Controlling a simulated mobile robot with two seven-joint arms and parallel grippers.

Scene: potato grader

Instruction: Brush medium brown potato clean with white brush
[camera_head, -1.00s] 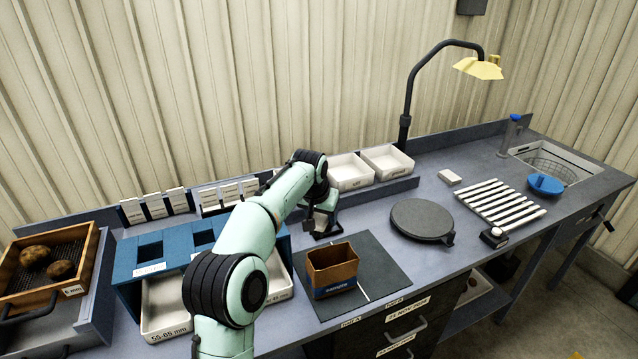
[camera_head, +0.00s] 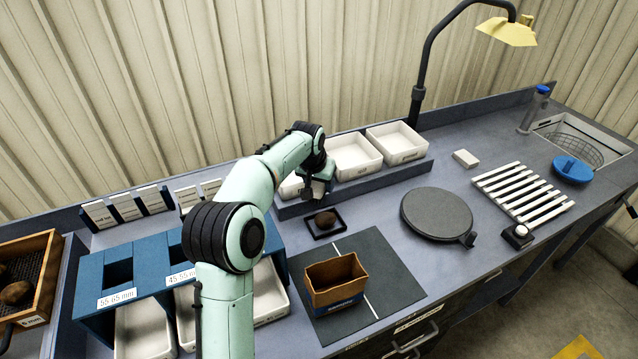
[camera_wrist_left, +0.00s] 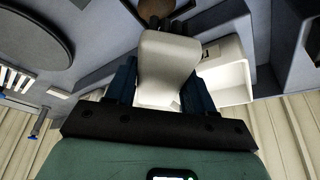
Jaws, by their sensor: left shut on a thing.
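A brown potato (camera_head: 325,219) lies on a small dark square tray (camera_head: 341,230) behind the grey mat. My left gripper (camera_head: 318,192) is above and behind the potato, in front of the white bins, apart from it. In the left wrist view, this gripper (camera_wrist_left: 160,88) is shut on a white block-like thing, which looks like the white brush (camera_wrist_left: 168,58). Part of the brown potato (camera_wrist_left: 153,8) shows beyond the brush at the top edge. My right gripper is not in view.
White bins (camera_head: 397,142) stand on a raised ledge behind. An open brown carton (camera_head: 336,278) stands on the mat (camera_head: 390,290). A round grey plate (camera_head: 437,212) and a white slatted rack (camera_head: 523,192) are to the right. A blue size stand (camera_head: 95,285) is left.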

